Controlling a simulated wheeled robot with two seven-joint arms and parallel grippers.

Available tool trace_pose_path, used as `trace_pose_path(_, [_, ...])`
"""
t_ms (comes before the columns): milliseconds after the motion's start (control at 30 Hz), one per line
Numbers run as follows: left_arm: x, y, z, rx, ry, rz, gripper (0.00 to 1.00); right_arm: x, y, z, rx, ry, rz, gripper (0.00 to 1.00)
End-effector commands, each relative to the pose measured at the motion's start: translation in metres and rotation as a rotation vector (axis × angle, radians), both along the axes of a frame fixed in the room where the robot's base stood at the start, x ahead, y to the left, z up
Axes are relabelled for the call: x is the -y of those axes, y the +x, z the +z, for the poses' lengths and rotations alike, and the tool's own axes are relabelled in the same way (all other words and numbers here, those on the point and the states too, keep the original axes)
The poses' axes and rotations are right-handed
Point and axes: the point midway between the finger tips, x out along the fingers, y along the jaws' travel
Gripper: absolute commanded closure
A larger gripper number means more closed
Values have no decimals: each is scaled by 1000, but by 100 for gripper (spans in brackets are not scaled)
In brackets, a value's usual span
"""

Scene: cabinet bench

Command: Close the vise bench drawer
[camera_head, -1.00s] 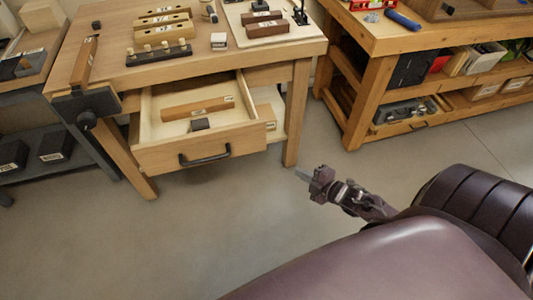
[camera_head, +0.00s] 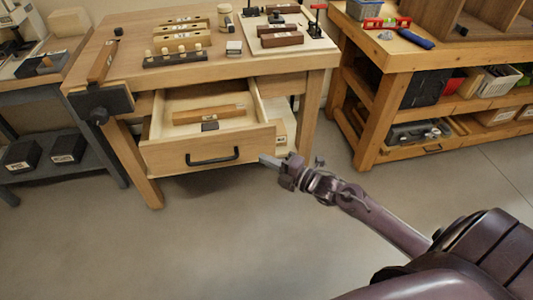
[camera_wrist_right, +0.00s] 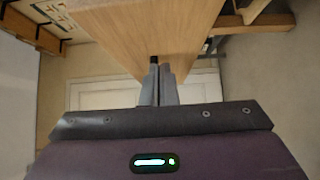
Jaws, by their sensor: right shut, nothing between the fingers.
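The vise bench drawer (camera_head: 247,140) is pulled out under the wooden bench, its front towards me. A black bar handle (camera_head: 213,158) is on its front. A wooden block (camera_head: 208,114) and a small dark block (camera_head: 210,127) lie inside. My right gripper (camera_head: 264,159) is shut and empty, its fingertips by the lower right corner of the drawer front. I cannot tell if they touch it. In the right wrist view the closed fingers (camera_wrist_right: 160,72) point at a wooden panel (camera_wrist_right: 150,25), apparently the drawer front. My left gripper is not in view.
The bench top (camera_head: 135,80) carries blocks and a board with clamps. A dark vise (camera_head: 100,103) sticks out at its left front. A second bench (camera_head: 395,60) with shelves stands at the right. The floor (camera_head: 260,235) in front is clear.

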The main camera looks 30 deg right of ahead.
Motion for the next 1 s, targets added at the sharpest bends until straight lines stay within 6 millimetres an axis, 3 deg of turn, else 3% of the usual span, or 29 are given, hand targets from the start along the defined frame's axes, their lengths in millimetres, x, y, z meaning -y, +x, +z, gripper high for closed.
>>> trace_pose_path(100, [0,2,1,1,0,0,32,7,17,0,2,-1,-4,100])
trace_pose_path(300, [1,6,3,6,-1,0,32,10,28,0,0,-1,-2,100])
trace_pose_path(833, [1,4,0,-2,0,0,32,11,32,-1,0,-1,-2,100])
trace_pose_path(1000, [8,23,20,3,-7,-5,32,15,42,-3,1,-3,-3,100])
